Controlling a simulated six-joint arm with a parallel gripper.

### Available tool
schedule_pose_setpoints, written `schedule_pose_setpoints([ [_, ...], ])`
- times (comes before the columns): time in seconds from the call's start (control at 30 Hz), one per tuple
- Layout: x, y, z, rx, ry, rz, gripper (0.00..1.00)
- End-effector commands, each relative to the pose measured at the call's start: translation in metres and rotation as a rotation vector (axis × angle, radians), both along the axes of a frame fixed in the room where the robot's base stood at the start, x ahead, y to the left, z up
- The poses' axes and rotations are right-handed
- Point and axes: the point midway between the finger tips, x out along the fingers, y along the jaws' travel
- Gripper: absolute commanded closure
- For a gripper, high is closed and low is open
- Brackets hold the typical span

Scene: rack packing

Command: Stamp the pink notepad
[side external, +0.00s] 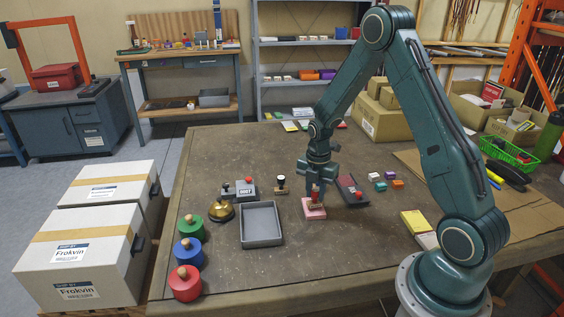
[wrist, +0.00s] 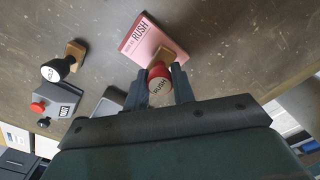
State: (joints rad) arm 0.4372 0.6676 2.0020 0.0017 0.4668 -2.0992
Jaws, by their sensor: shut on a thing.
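The pink notepad (side external: 307,215) lies on the table below my gripper (side external: 316,186). In the wrist view the notepad (wrist: 134,42) shows dark lettering that reads RUSH, with a smaller line beside it. My gripper (wrist: 158,82) is shut on a red-topped stamp (side external: 315,196) with a wooden base. The base hides part of the notepad.
A grey tray (side external: 261,241), brass bell (side external: 221,212) and coloured round weights (side external: 187,252) are nearby. A dark red-edged box (side external: 352,190) sits close on the right. The front table centre is clear.

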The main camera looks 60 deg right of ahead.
Motion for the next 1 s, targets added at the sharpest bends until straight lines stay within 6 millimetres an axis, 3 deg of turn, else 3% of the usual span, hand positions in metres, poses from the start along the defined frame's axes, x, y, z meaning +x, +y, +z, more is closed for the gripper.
schedule_pose_setpoints([
  [1.0, 0.0, 0.0, 0.058, -0.001, -0.001, 0.0, 0.9],
])
